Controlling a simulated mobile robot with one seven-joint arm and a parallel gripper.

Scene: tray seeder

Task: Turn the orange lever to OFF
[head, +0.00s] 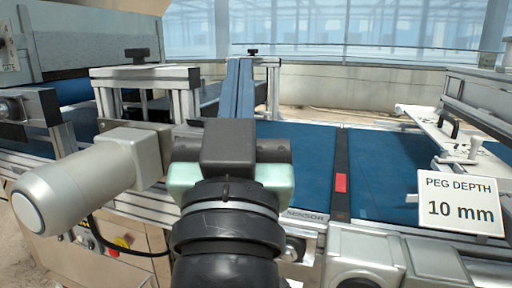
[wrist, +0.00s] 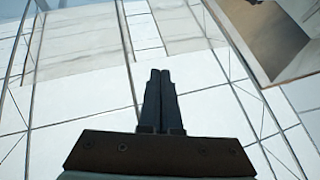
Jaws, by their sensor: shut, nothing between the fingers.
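I cannot make out an orange lever in either view. In the wrist view, my gripper (wrist: 160,73) shows its two dark fingers pressed together with nothing between them. The fingers point at pale panelled surfaces, and no lever is near them there. In the head view my arm fills the lower middle and hides part of the machine, and the fingertips are hidden behind my wrist.
A blue conveyor belt (head: 300,143) runs behind my arm, with a grey motor (head: 75,190) at left. A "PEG DEPTH 10 mm" sign (head: 459,204) stands at right. A red-and-yellow button (head: 122,243) is low at left. A pale-edged panel (wrist: 262,70) is upper right in the wrist view.

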